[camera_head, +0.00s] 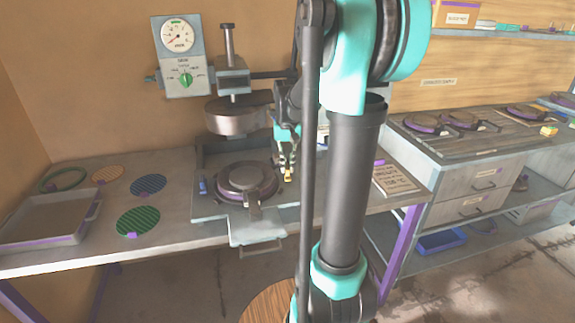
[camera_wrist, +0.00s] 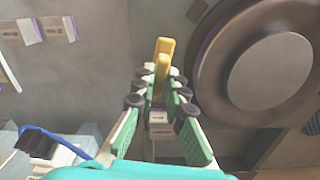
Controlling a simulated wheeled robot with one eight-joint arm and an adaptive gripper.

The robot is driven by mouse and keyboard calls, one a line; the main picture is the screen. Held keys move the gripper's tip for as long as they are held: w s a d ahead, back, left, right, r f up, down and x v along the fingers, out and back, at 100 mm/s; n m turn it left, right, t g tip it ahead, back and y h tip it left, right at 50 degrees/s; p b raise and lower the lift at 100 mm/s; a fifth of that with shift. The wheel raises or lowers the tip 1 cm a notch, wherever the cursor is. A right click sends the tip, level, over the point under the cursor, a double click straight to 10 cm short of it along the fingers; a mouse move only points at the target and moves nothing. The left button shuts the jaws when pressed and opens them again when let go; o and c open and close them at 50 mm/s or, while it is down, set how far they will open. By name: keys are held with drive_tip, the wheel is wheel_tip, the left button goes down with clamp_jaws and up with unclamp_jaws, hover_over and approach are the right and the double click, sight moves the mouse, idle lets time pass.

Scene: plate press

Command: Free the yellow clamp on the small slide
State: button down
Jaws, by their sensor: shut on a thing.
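The yellow clamp (camera_wrist: 164,48) stands between my fingertips in the wrist view, its upper part showing as two upright yellow pieces. In the head view the yellow clamp (camera_head: 288,177) is a small spot below my fingers. My gripper (camera_wrist: 160,82) is shut on it, with the green-padded fingers on either side. In the head view my gripper (camera_head: 285,163) points down just right of the round plate (camera_head: 246,178), which sits on the grey slide (camera_head: 258,233) under the press. The clamp's lower part is hidden, so I cannot tell whether it is fastened.
The press head (camera_head: 238,115) hangs above and behind the round plate. A gauge panel (camera_head: 181,55) is on the back wall. A grey tray (camera_head: 50,222) and several coloured discs lie on the left. A side counter (camera_head: 475,147) with more round plates stands at the right.

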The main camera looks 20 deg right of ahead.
sight(288, 166)
drive_tip(key=shift+n, duration=1.1)
drive_tip(key=c, duration=1.6)
unclamp_jaws()
drive_tip(key=shift+o, duration=0.2)
wheel_tip(288, 166, up, 12)
